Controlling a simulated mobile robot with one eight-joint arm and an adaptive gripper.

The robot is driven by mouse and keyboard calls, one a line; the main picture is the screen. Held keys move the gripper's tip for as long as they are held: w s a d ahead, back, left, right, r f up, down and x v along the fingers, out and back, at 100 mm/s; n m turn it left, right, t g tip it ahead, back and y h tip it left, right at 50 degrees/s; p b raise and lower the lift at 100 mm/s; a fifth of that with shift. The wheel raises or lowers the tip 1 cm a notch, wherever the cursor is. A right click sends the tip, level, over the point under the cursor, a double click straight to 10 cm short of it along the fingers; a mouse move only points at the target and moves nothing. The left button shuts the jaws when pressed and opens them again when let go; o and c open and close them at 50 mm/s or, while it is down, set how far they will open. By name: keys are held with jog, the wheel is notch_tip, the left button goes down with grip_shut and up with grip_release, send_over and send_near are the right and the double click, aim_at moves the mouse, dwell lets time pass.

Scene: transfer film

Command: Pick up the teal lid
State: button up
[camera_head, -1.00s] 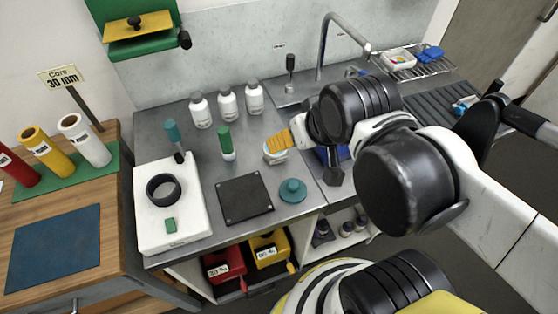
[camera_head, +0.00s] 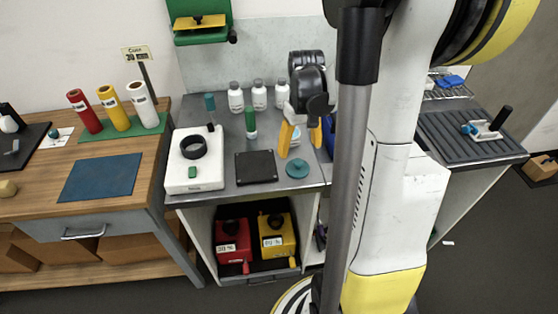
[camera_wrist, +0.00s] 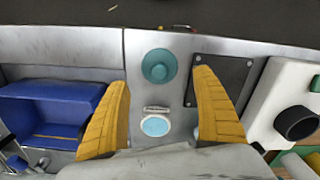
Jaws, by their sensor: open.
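The teal lid (camera_head: 297,168) is a round disc with a raised knob, lying on the grey metal counter near its front edge. In the wrist view the lid (camera_wrist: 159,66) lies flat beyond the fingertips, about midway between them. My gripper (camera_head: 300,138) points down over the counter just behind the lid, with its yellow fingers spread. A small container with a pale blue top (camera_wrist: 156,125) shows between the fingers lower in that view, apart from the lid.
A black square plate (camera_head: 256,167) lies left of the lid. A white device with a black ring (camera_head: 195,175) stands further left. A green-capped bottle (camera_head: 251,122) and several white bottles (camera_head: 259,95) stand behind. A blue bin (camera_wrist: 48,108) is on the other side.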

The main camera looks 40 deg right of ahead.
aim_at(299, 162)
notch_tip(299, 162, down, 9)
jog(key=b, duration=0.3)
jog(key=shift+w+d+f+b, duration=0.1)
jog(key=shift+d+f+b, duration=0.05)
jog(key=shift+b, duration=0.15)
jog(key=c, duration=0.6)
